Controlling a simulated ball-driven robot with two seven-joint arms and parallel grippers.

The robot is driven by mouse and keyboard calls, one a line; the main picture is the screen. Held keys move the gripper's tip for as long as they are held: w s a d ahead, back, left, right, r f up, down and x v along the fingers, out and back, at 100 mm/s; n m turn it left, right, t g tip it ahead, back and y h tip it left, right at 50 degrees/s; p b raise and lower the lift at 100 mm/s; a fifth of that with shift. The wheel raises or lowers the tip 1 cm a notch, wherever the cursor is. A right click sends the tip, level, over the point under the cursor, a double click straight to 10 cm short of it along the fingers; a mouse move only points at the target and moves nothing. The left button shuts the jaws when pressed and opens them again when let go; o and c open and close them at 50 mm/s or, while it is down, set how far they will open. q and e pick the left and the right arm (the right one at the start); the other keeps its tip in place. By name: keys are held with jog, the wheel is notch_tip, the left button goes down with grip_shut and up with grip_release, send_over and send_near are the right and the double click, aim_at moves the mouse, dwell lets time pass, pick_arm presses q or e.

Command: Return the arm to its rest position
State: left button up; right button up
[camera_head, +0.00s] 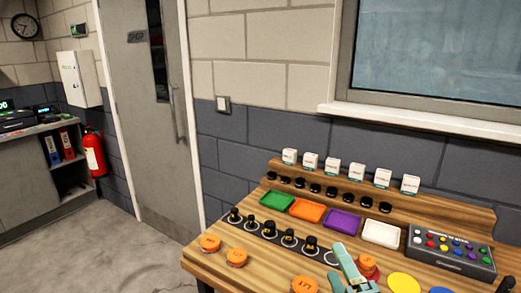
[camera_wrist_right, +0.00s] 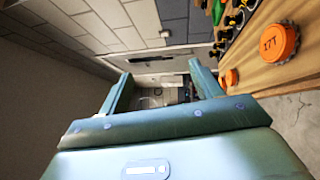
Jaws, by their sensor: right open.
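My right gripper (camera_head: 337,264) is teal and shows above the front part of the wooden bench (camera_head: 225,268) in the head view. In the right wrist view the same gripper (camera_wrist_right: 160,72) has its two fingers spread apart with nothing between them. An orange cap marked 17T (camera_head: 305,286) lies left of it and also shows in the wrist view (camera_wrist_right: 278,43). A red-orange round piece (camera_head: 369,262) is just beside the gripper, partly hidden by it. My left gripper is not in view.
Green (camera_head: 277,200), orange (camera_head: 307,210), purple (camera_head: 342,220) and white (camera_head: 381,233) trays line the bench. Two orange caps (camera_head: 210,243) (camera_head: 236,257) lie at the left. A button box (camera_head: 450,250) stands right, with a yellow disc (camera_head: 404,283) in front. Floor left of the bench is clear.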

jog(key=s+d+f+m+g+h, duration=0.4)
jog(key=s+d+f+m+g, duration=0.35)
jog(key=s+f, duration=0.3)
jog(key=s+d+f+m+g+h, duration=0.4)
jog(key=s+d+f+m+g, duration=0.2)
jog(key=s+d+f, duration=0.4)
jog(key=s+a+f+g+y, duration=0.1)
jog(key=s+a+f, duration=0.1)
jog(key=f, duration=0.7)
jog(key=s+a+f+g+y, duration=0.1)
jog(key=s+a+f, duration=0.1)
jog(key=f, duration=0.7)
jog(key=s+a+f+g+y, duration=0.1)
jog(key=a+f, duration=0.2)
jog(key=f, duration=0.6)
jog(key=s+f+m+g, duration=0.1)
jog(key=s+f, duration=0.5)
jog(key=s, duration=0.3)
jog(key=s+f+m+g+y, duration=0.1)
jog(key=s+f+m, duration=0.1)
jog(key=s+f, duration=0.5)
jog(key=s, duration=0.3)
jog(key=shift+s+d+y, duration=0.3)
